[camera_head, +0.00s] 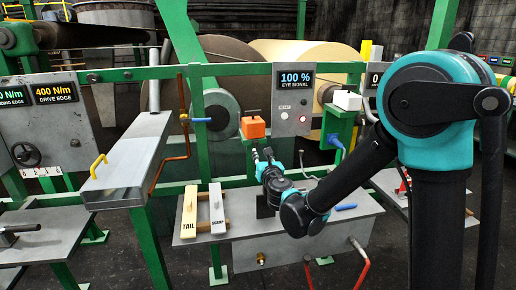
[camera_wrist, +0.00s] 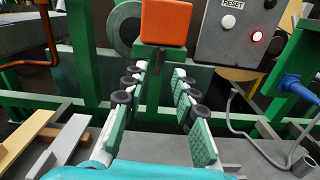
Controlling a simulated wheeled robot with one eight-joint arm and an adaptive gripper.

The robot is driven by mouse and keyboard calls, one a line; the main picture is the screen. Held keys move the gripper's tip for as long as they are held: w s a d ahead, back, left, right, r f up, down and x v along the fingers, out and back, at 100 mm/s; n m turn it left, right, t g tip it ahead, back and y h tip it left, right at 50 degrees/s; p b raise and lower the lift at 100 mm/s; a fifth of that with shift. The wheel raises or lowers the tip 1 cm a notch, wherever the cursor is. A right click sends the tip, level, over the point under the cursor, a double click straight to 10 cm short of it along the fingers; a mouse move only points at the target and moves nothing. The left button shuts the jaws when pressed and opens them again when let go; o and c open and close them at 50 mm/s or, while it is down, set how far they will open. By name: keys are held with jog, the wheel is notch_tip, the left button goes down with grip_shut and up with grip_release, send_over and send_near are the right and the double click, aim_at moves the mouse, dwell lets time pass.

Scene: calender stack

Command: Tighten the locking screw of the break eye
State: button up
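An orange box (camera_head: 253,128), which looks like the break eye's housing, is mounted on the green frame below the eye signal display (camera_head: 295,78), which reads 100 %. It also shows in the wrist view (camera_wrist: 166,22), straight ahead of my gripper. My gripper (camera_head: 262,154) is just below and in front of the box. In the wrist view its two fingers (camera_wrist: 160,73) are spread apart with nothing between them. A dark narrow shape shows under the box between the fingertips; I cannot tell whether it is the locking screw.
A grey control panel (camera_wrist: 226,38) with a RESET button and a lit red lamp is right of the box. A white box (camera_head: 347,100) and a blue plug (camera_head: 335,141) are farther right. Boards marked TAIL (camera_head: 188,211) and another beside it lie on the grey bench (camera_head: 240,250).

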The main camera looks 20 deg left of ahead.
aim_at(257, 146)
jog(key=x, duration=0.6)
jog(key=shift+w+a, duration=0.15)
jog(key=shift+w, duration=0.15)
jog(key=shift+c, duration=0.5)
grip_shut()
